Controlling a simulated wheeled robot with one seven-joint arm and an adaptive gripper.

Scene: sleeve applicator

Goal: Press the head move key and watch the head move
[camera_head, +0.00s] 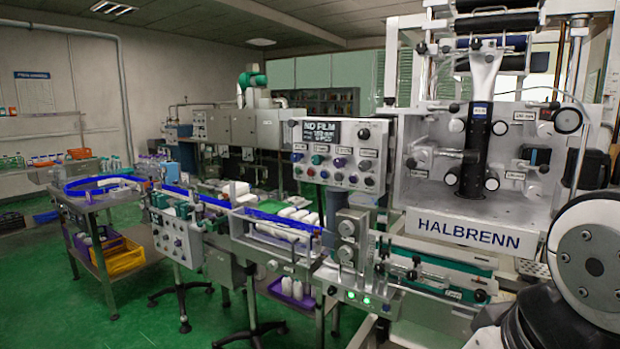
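The control panel (341,182) stands on the machine, left of the big white unit. It has a small dark display (321,134) whose top line reads "NO FILM". Below are several round keys and knobs in red, green, purple, black and white. Their labels are too small to read, so I cannot tell which is the head move key. The black upright head (474,155) sits in the white applicator housing (424,187), above the HALBRENN sign (468,234). White film runs down to its top. Part of my arm shows at the lower right. My gripper is out of view.
A conveyor with blue rails (270,217) and white bottles (297,222) runs left from the machine. Green-lit buttons (358,297) are on its front edge. A steel table (68,189) with a yellow crate (118,258) stands at left. The green floor is open at lower left.

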